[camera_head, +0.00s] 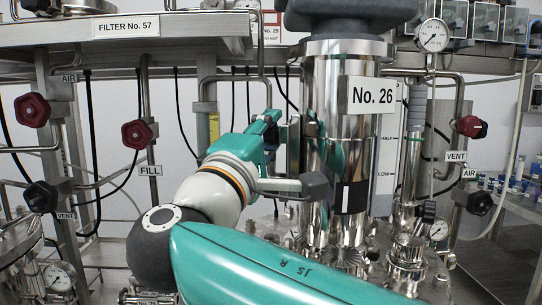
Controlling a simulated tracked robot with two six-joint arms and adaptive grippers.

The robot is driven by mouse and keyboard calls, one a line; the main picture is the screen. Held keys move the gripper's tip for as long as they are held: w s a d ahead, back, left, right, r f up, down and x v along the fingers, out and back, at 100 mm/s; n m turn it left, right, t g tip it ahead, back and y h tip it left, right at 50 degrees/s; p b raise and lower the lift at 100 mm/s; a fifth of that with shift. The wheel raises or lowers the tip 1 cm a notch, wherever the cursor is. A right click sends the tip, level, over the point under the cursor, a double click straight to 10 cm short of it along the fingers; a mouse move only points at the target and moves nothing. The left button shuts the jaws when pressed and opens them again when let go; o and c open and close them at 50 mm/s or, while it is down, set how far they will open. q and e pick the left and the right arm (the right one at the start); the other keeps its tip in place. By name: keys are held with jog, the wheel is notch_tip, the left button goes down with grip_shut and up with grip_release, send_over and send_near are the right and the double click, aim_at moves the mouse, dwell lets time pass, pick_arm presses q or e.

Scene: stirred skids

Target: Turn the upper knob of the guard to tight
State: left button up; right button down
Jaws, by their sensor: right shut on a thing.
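My right arm, teal and white, reaches in from the bottom. Its right gripper (272,130) is beside the left side of the shiny steel column marked No. 26 (372,95). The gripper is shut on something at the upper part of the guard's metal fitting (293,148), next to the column. The upper knob is mostly hidden by the gripper, and its setting cannot be read. A dark grey block (316,186) on a grey bar shows lower down, in front of the column. My left gripper is not in view.
Red valve knobs (32,109) (137,133) stand on pipes at the left, with another red knob (471,127) at the right. A steel shelf (190,27) crosses above. A round gauge (432,35) is at the upper right. Pipes and hoses crowd the back.

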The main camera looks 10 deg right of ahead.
jog(key=shift+w+a+f, duration=0.1)
jog(key=shift+f, duration=0.25)
jog(key=c, duration=0.8)
grip_release()
jog(key=shift+r+t, duration=0.1)
jog(key=shift+t, duration=0.2)
jog(key=shift+c, duration=0.2)
jog(key=shift+r, duration=0.1)
jog(key=v, duration=1.2)
